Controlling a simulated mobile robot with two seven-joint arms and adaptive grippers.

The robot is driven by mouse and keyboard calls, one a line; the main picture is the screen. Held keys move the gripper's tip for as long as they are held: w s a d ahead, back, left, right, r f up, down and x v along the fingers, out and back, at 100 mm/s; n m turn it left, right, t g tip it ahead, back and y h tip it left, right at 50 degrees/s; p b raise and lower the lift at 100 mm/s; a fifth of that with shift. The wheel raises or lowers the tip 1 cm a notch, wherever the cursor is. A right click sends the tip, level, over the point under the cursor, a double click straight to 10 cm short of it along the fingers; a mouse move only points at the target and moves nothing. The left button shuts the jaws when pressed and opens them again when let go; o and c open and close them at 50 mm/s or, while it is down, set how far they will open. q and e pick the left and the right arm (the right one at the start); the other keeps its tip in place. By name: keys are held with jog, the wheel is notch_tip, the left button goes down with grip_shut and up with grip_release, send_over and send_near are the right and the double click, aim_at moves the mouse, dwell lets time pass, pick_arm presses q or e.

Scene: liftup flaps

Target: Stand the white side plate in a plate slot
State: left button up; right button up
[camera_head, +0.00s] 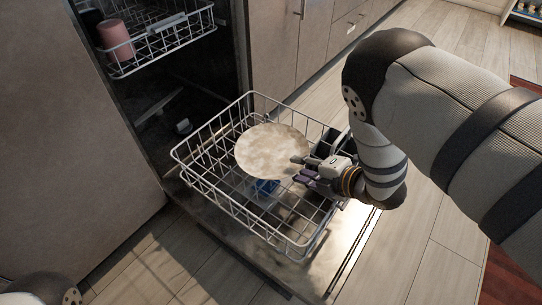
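The white side plate (270,152) is over the pulled-out lower dishwasher rack (233,207), its broad face toward the head camera. My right gripper (302,170) is at the plate's lower right edge, with its fingers at the rim. The finger on the near side overlaps the plate's face; the finger behind is partly hidden, and the grip looks closed on the rim. I cannot tell whether the plate touches the rack's tines, which are hidden behind it. My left gripper is not in view; only a part of my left arm shows at the lower left corner.
The open dishwasher door (355,240) lies under the lower rack. The upper rack (160,45) is partly out and holds a pink cup (115,38). A small blue item (266,186) is in the lower rack below the plate.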

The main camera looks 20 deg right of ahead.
jog(key=shift+w+a+f, duration=0.3)
jog(key=shift+w+f, duration=0.05)
jog(key=shift+w, duration=0.1)
jog(key=shift+r, duration=0.1)
grip_shut()
